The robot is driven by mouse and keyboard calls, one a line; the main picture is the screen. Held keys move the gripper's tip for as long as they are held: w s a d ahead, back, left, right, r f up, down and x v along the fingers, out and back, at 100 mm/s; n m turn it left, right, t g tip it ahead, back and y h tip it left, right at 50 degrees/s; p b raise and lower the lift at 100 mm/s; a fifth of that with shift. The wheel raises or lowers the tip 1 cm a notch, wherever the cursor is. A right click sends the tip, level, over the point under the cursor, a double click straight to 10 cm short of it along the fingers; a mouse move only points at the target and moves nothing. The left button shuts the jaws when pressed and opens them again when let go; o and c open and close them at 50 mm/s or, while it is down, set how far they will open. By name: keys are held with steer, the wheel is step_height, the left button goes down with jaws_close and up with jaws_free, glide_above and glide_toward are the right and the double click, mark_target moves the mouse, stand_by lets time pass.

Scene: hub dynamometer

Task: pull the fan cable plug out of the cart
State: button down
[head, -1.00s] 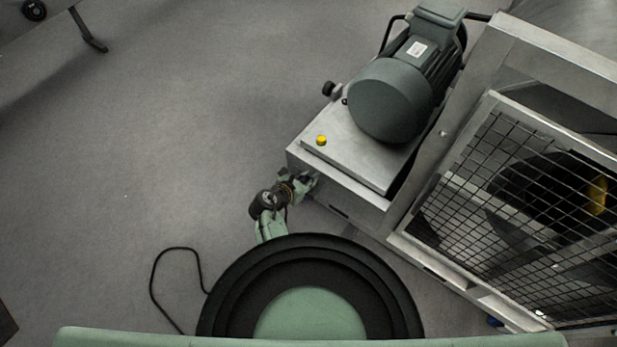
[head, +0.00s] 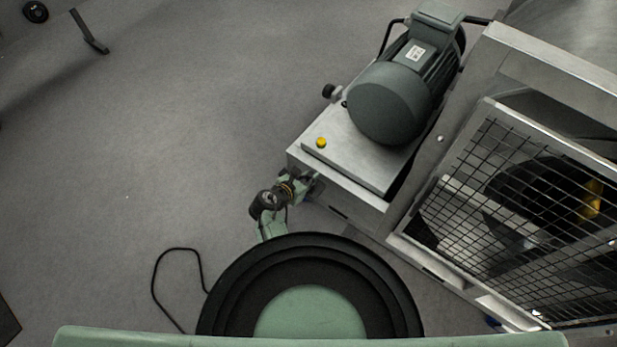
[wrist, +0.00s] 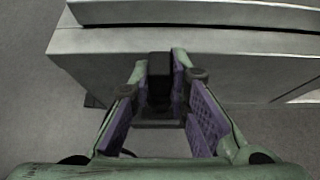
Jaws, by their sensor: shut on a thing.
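The cart (head: 345,196) is a metal box with a grey motor on top, right of centre in the head view; its metal side (wrist: 240,62) fills the upper wrist view. My gripper (head: 312,183) is at the cart's near left corner in the head view. In the wrist view my gripper (wrist: 160,85) has its purple-padded fingers on either side of a dark block, the fan cable plug (wrist: 159,68), and is shut on it. The plug is against the cart's side; how deep it sits is hidden.
A fan behind a wire mesh guard (head: 520,215) stands on the right. A yellow button (head: 321,142) is on the cart's top plate. A black cable (head: 157,270) loops on the floor at lower left.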

mark_target(309, 175)
steer(key=shift+r+p, duration=2.2)
steer(key=shift+p, duration=0.3)
steer(key=shift+w, duration=0.1)
